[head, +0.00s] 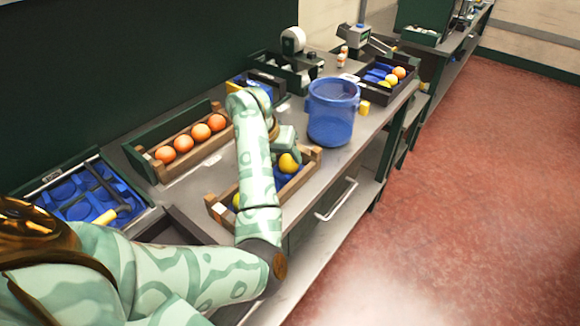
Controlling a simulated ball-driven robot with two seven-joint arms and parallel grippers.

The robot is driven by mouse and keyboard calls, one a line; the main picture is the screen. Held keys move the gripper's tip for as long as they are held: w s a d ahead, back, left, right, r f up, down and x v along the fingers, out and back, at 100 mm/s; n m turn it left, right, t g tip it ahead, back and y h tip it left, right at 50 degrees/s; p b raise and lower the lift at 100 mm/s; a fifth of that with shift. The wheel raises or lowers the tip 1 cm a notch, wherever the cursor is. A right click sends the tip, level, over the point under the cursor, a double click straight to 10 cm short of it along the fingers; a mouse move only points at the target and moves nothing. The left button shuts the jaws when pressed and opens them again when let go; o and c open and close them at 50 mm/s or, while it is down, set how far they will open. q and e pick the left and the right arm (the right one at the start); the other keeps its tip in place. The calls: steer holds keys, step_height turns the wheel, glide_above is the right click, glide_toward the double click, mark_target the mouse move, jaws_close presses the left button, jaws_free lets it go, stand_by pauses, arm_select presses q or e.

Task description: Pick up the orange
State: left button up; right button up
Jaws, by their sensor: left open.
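Several oranges (183,143) sit in a row in a long wooden crate (160,172) at the back left of the workbench. My left arm reaches in from the left and bends down over a second, nearer wooden crate (220,212). My left gripper (286,150) is open above the right end of that nearer crate, close to a yellow fruit (289,163). I cannot tell whether it touches that fruit. My forearm hides the middle of the nearer crate. My right gripper is not in view.
A blue bucket (332,112) stands right of my left gripper. A blue tool tray (83,200) lies at the left. A dark tray (372,92) with fruit stands farther back. The bench top (195,183) is bare between the two wooden crates.

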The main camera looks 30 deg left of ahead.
mark_target(285, 158)
arm_select(q)
steer(key=x, duration=0.3)
steer(key=shift+w+a+b, duration=0.15)
steer(key=shift+b, duration=0.25)
steer(key=c, duration=0.7)
steer(key=shift+o, duration=0.2)
steer(key=shift+r, duration=0.15)
